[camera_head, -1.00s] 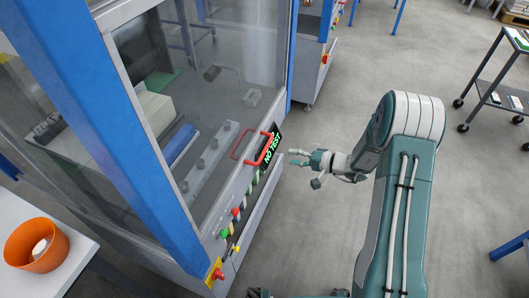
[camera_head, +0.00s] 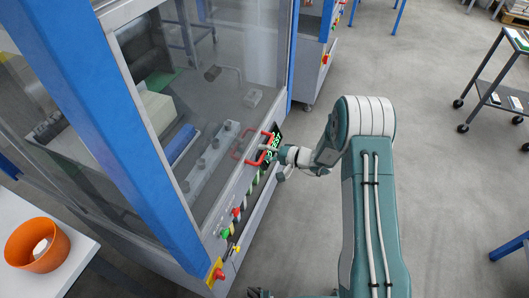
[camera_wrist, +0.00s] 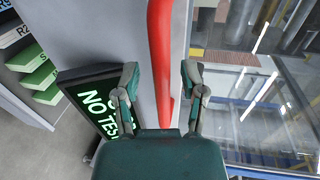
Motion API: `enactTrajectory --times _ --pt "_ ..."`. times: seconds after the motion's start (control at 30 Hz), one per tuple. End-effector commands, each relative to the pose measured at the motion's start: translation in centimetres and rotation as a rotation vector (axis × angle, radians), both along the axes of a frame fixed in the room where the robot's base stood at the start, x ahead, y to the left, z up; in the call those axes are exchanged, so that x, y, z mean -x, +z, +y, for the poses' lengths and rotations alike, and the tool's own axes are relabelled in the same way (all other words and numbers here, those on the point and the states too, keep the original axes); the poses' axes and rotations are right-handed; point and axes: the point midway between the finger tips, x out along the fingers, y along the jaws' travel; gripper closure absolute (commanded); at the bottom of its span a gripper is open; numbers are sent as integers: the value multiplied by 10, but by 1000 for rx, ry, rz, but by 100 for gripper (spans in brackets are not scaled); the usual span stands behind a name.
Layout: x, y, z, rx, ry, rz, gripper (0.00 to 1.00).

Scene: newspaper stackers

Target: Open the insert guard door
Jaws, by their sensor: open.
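The insert guard door (camera_head: 225,60) is a clear panel in a grey and blue machine frame, and it looks shut. Its red bar handle (camera_head: 268,146) is on the door's lower right part. My gripper (camera_head: 268,148) is at the handle. In the wrist view the red handle (camera_wrist: 160,60) runs between the two fingers of my gripper (camera_wrist: 163,80). The fingers are apart, one on each side of the bar, and do not look closed on it. In the head view the gripper partly hides the handle and the display.
A black display with green "NO TEST" text (camera_wrist: 98,103) is beside the handle. Green and red buttons (camera_head: 224,233) line the machine's front edge. An orange bowl (camera_head: 22,262) stands on a white table at left. The grey floor to the right is clear up to a black cart (camera_head: 500,85).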

Motion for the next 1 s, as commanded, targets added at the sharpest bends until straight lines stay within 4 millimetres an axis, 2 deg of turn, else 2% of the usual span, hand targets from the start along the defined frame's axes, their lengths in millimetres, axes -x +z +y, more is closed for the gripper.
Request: enactTrajectory --times 0.03,0.13,0.43,0.57,0.77,1.0 --pt "0 0 0 0 0 0 55" --pt "0 0 0 0 0 0 100" --pt "0 1 0 1 0 0 100" --pt "0 10 0 1 0 -2 100" --pt "0 49 0 -1 2 -9 100" --pt "0 126 0 -1 2 -13 100"
